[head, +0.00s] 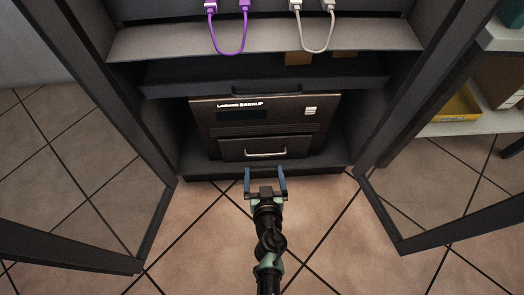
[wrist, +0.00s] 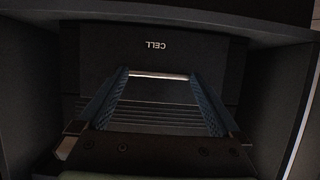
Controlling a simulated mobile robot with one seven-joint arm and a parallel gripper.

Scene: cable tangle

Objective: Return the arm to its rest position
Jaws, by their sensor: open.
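My gripper (head: 265,178) is open and empty, with its two blue fingers apart. In the head view it is in front of the lower part of the cabinet, and my arm reaches up from the bottom edge. In the wrist view the fingers (wrist: 165,90) stand either side of a light handle bar on a dark panel (wrist: 110,58) marked "CELL". Nothing is held between them. I cannot tell whether they touch the panel.
A backup unit (head: 262,125) with a handle sits in the cabinet bottom. Above it, a purple cable (head: 230,51) and a grey cable (head: 315,49) hang over a shelf. Open doors (head: 150,225) flank my arm. A yellow bin (head: 458,106) is at right. Tiled floor between the doors is clear.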

